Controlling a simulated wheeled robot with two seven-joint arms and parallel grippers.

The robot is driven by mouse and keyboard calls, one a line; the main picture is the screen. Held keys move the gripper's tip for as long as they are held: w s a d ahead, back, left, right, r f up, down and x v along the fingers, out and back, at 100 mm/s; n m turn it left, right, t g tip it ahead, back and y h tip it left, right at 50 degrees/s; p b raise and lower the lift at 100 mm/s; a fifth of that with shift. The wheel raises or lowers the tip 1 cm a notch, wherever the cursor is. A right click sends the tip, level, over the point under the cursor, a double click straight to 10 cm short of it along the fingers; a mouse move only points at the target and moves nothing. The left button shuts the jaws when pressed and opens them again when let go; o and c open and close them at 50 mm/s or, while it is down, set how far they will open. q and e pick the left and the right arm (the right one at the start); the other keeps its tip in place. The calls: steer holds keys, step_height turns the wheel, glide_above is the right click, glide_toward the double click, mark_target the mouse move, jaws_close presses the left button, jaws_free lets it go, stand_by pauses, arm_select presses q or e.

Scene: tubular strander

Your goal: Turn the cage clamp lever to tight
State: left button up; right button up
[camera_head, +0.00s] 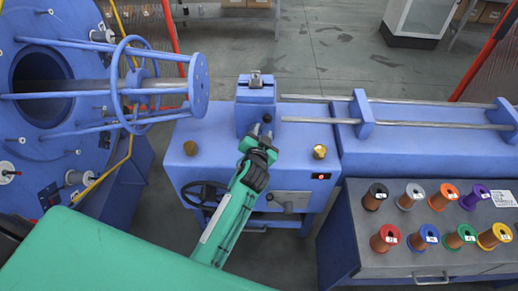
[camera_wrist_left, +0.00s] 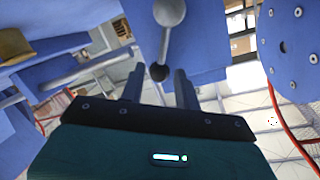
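A short grey lever (camera_wrist_left: 164,40) with a round hub and a dark ball knob (camera_wrist_left: 160,72) hangs from a blue face in the left wrist view. In the head view it appears to belong to the blue clamp block (camera_head: 255,105) on the machine's middle housing, with the dark knob (camera_head: 267,118) low on its front. My left gripper (camera_head: 261,131) is right in front of this block. In the wrist view its two fingers (camera_wrist_left: 159,82) stand apart, with the knob showing between their tips; contact cannot be told. My right gripper is out of view.
The blue rod cage (camera_head: 200,85) is left of the block. Brass knobs (camera_head: 320,151) flank my arm on the housing top. A handwheel (camera_head: 203,194) is below. Long rails (camera_head: 430,123) run right. Several colored spools stand on a grey bench (camera_head: 400,258) at right.

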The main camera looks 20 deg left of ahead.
arm_select(q)
steer(key=b+v, duration=0.1)
steer(key=v, duration=0.8)
steer(key=shift+s+d+r+b, duration=0.2)
steer(key=shift+s+b, duration=0.1)
steer(key=shift+s, duration=0.05)
